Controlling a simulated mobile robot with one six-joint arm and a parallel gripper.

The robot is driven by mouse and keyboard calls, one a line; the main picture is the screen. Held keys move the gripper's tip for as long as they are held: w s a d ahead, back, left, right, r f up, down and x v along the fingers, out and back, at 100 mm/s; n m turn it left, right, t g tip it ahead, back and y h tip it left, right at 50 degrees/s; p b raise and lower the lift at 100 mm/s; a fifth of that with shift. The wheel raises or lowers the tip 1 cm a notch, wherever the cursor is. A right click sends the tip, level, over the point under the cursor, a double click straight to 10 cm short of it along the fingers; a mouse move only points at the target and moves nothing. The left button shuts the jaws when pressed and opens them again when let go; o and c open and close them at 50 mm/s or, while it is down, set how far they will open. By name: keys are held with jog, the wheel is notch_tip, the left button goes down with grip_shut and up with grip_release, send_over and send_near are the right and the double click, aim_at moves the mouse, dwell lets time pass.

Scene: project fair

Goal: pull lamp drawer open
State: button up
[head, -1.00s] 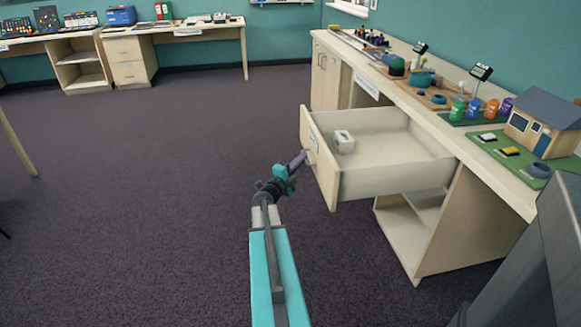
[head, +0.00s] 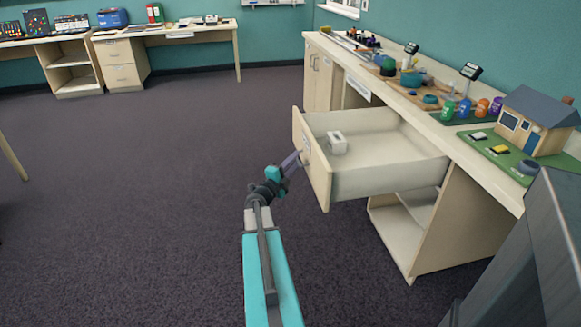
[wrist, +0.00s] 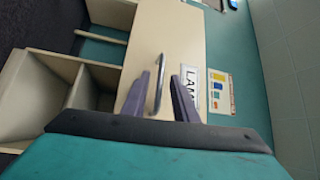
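The lamp drawer (head: 390,182) stands far out from the desk in the head view. Its front carries a bar handle, which shows in the wrist view (wrist: 160,78). A label reading "LAM", partly hidden by a finger, is on the drawer front (wrist: 150,45) beside the handle. My gripper (head: 298,160) is at the drawer front in the head view. In the wrist view my gripper (wrist: 160,95) has its two fingers apart, one on each side of the handle, with gaps showing. A small white block-like object (head: 337,143) lies inside the drawer.
The long desk (head: 345,66) runs along the right wall, with a model house (head: 537,122) and several bottles on top. An open shelf (head: 400,230) is below the drawer. A dark grey panel (head: 525,260) fills the lower right. Carpet (head: 130,200) to the left is clear.

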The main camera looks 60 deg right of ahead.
jog(key=w+a+f, duration=0.1)
jog(key=a, duration=1.2)
jog(key=shift+a+f, duration=0.25)
jog(key=shift+f, duration=0.15)
jog(key=shift+w, duration=0.1)
